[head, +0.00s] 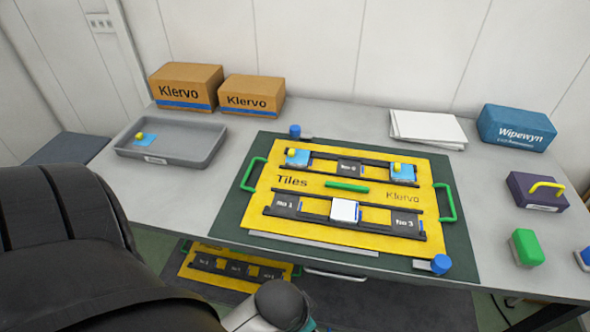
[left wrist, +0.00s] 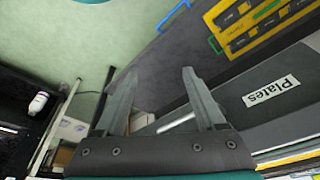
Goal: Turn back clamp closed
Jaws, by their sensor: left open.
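The back clamp (head: 295,131) is a blue knob with a short grey bar, at the back edge of the dark green mat (head: 461,240) in the head view. Its bar points right, beside the yellow tile plate (head: 342,187); I cannot tell whether it touches the plate. A similar front clamp (head: 441,264) sits at the mat's front right. My left gripper (left wrist: 160,72) is open and empty in the left wrist view, away from the clamps. Its fingers do not show clearly in the head view, where my dark arm fills the lower left. My right gripper is not in view.
A grey tray (head: 187,153) and cardboard boxes (head: 186,85) stand at left. White sheets (head: 428,128), a blue Wipewyn box (head: 517,127), a purple block (head: 537,190) and a green block (head: 527,246) are at right. A label reading Plates (left wrist: 270,91) shows in the wrist view.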

